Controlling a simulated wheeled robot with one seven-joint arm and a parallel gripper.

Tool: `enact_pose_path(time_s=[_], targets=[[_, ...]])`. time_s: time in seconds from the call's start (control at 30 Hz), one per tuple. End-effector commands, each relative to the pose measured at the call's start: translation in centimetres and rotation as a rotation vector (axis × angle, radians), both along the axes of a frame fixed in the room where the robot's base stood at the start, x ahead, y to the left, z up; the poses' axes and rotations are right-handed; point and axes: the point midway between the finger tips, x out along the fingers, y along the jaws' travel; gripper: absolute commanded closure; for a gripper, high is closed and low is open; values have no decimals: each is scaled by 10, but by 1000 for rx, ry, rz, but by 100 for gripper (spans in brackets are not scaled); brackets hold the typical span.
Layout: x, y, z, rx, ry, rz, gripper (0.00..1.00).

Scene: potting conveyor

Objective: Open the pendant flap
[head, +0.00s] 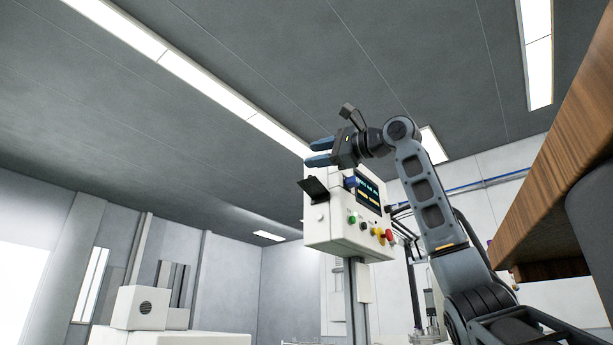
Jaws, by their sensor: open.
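The pendant (318,234) is a white box on a grey post, with a screen and coloured buttons on its right-hand face. A black flap (314,190) is on its left-hand face, and it sticks out at a tilt from the box. My gripper (318,153) is above the flap, near the top of the pendant, with its blue fingers pointing left. The fingers are apart with nothing between them. The gripper looks clear of the flap, though the depth between them is hard to judge. My gripper and wrist cover part of the pendant's top.
The pendant's post (357,300) stands below the box. A wooden slab (560,150) overhangs at the right, near my arm. White machine boxes (140,308) stand at the lower left. The space left of the pendant looks free.

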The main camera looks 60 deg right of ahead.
Motion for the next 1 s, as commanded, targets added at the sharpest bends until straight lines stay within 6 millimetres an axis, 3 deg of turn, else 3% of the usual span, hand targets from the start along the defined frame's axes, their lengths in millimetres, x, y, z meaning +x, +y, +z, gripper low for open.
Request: enact_pose_path(time_s=[0.3, 0.67, 1.0], targets=[[-14, -21, -25, 63, 87, -53, 53], [-19, -28, -34, 89, 123, -75, 53], [21, -38, -32, 91, 125, -76, 53]])
